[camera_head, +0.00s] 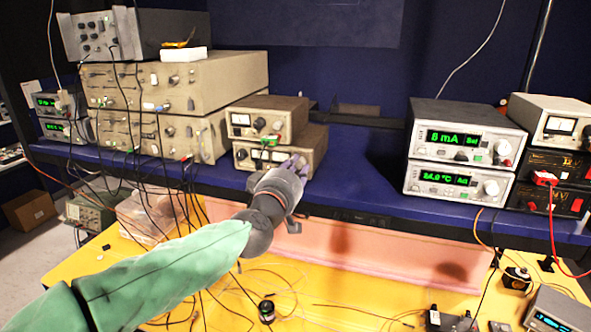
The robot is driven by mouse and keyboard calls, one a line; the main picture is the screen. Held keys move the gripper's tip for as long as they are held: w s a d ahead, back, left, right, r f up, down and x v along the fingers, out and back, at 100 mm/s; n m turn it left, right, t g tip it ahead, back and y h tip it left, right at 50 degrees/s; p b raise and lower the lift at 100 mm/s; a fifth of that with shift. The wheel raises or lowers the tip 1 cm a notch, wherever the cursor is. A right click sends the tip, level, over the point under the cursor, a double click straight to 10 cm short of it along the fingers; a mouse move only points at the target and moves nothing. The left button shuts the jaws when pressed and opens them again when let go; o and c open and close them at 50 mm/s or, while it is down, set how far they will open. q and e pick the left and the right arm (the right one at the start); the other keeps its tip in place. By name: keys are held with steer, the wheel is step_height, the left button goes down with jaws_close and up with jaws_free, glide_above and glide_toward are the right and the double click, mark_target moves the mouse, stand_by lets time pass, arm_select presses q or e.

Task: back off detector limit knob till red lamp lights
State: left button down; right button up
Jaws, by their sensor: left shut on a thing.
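Two small beige instrument boxes are stacked on the blue shelf, left of the picture's middle. My left arm, in a green sleeve, reaches up from the lower left. My left gripper (296,165) is at the right part of the lower box's (318,142) front and is shut on a knob there, which the fingers hide. The lower box has a lit meter window on its front. The upper box (270,104) has a meter, a dark knob (260,124) and a small red part beside it. I cannot make out a lit red lamp. My right gripper is not in view.
Large beige units (225,80) with several hanging cables stand to the left. Units with green displays (465,122) stand to the right. The blue shelf (360,200) is clear between. Below it are a pink foam panel (380,255) and a yellow bench (330,297) with loose wires.

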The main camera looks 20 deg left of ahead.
arm_select(q)
steer(key=shift+d+f, duration=0.15)
steer(key=shift+f, duration=0.15)
steer(key=c, duration=1.2)
jaws_free()
steer(key=shift+o, duration=0.7)
steer(key=shift+r, duration=0.15)
steer(key=shift+s+r, duration=0.1)
steer(key=shift+s, duration=0.35)
steer(key=s, duration=1.1)
steer(key=shift+a+f, duration=0.2)
steer(key=shift+a, duration=0.15)
steer(key=shift+w+f, duration=0.1)
